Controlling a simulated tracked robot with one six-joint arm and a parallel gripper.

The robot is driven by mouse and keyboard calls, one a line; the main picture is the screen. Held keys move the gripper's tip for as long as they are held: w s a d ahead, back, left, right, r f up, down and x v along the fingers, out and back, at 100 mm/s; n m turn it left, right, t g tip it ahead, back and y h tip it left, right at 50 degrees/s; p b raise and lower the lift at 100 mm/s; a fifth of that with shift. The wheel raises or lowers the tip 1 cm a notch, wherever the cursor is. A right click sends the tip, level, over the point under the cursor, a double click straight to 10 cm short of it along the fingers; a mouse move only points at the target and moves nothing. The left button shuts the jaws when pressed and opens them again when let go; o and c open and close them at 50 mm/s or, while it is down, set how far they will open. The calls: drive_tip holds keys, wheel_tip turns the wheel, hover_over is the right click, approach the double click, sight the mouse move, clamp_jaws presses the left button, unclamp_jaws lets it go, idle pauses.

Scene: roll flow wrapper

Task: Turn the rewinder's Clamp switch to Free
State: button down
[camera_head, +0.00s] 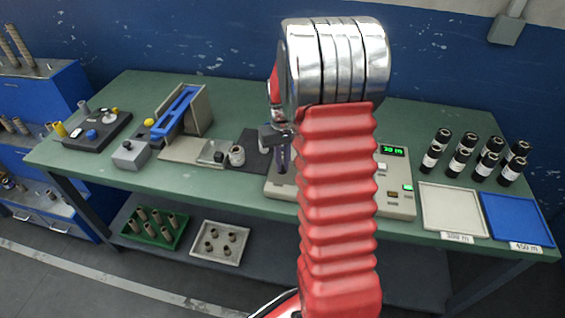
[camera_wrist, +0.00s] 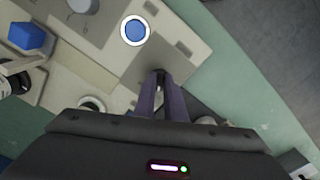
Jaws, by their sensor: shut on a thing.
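The rewinder (camera_head: 395,200) is a beige machine on the green bench, with a lit green display reading about 30 m. My red arm hides its middle. My gripper (camera_head: 283,168) is low over its left part. In the wrist view my gripper (camera_wrist: 160,78) has its two dark fingers close together, shut on a small dark knob at the rewinder's panel, which I take as the Clamp switch. The fingers cover nearly all of it, so its pointing direction and labels cannot be read. A blue round button with a white ring (camera_wrist: 135,30) is just beside the fingertips.
A blue block (camera_wrist: 31,37) and a grey knob (camera_wrist: 83,5) are further off on the machine. Black rolls (camera_head: 462,160) stand at the right behind a white tray (camera_head: 452,210) and a blue tray (camera_head: 517,220). A blue-topped device (camera_head: 175,112) and grey box (camera_head: 131,154) stand left.

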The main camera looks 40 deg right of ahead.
sight(283, 167)
idle(0.3)
drive_tip(key=c, duration=1.8)
unclamp_jaws()
drive_tip(key=shift+r, duration=0.1)
wheel_tip(283, 167, up, 14)
drive_tip(key=shift+f, duration=0.2)
